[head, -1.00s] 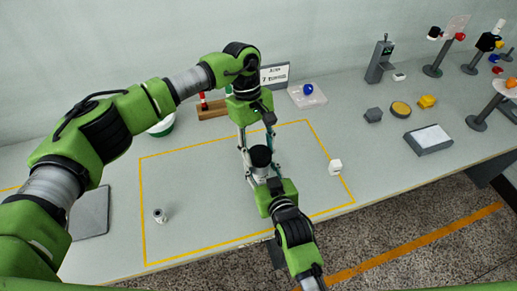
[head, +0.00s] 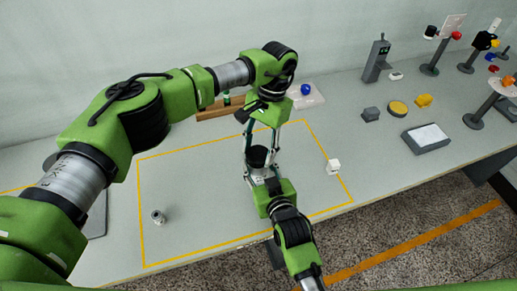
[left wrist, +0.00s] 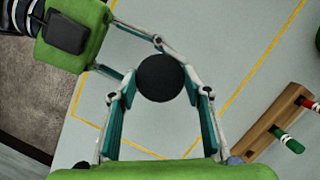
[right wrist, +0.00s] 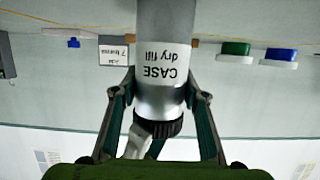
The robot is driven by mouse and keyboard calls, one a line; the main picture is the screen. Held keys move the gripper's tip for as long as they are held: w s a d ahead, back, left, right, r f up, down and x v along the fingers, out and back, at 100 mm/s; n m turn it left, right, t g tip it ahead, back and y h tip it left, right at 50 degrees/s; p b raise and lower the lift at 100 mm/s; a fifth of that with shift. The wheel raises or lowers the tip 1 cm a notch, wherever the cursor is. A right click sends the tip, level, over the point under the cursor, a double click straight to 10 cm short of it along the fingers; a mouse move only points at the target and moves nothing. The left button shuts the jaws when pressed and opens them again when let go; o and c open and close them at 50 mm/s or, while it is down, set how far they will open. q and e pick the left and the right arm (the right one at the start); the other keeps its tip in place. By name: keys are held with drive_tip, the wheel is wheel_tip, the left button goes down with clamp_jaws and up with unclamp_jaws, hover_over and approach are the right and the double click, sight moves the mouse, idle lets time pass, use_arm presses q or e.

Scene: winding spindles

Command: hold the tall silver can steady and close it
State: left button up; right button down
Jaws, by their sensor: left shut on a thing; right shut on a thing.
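The tall silver can (right wrist: 163,98) stands upright, with a "CASE dry fill" label that appears upside down in the right wrist view. A black ribbed lid (right wrist: 165,127) sits at the can's top end; I cannot tell how tight it is. In the head view the lid (head: 258,156) hides most of the can. My right gripper (head: 262,174) is shut on the can's body from the front. My left gripper (head: 260,152) reaches down from above and is shut on the lid, which shows as a black disc (left wrist: 160,78) between its fingers.
A small silver can (head: 158,216) stands inside the yellow outline at left, and a white cube (head: 333,167) lies at right. A wooden rack (left wrist: 262,130) with red and green pieces is behind. The table around the small can is clear.

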use_arm(q)
drive_tip(key=o, duration=0.8)
drive_tip(key=shift+r, duration=2.25)
drive_tip(key=shift+c, duration=0.4)
